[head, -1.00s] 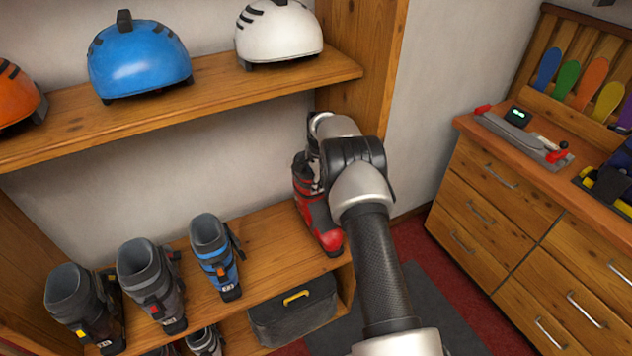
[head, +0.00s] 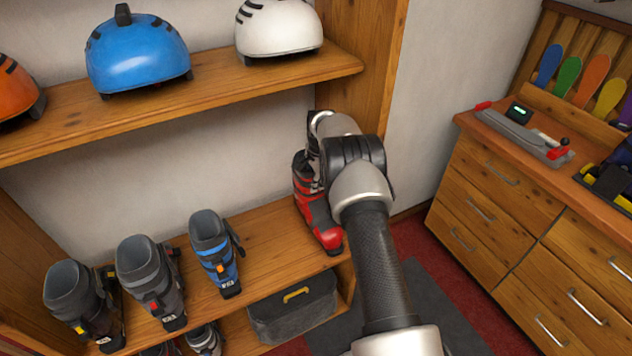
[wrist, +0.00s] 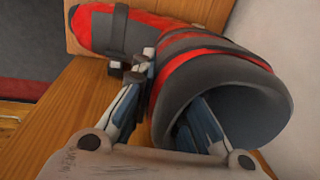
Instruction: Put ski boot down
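The red and black ski boot (head: 319,221) stands at the right end of the lower wooden shelf (head: 276,228), its toe toward the shelf's front edge. I cannot tell whether its sole fully rests on the wood. In the wrist view the boot (wrist: 207,60) shows from above, with its open grey cuff near me. My gripper (wrist: 168,90) is shut on the cuff wall, one finger inside the opening and one outside by the buckles. In the head view my arm hides the gripper and part of the boot's upper.
A blue-trimmed boot (head: 217,252) and two grey boots (head: 150,281) (head: 84,303) stand left along the shelf, with bare wood between. Above is a helmet shelf (head: 215,91). A dark box (head: 293,307) sits below. A drawer bench (head: 530,205) stands right.

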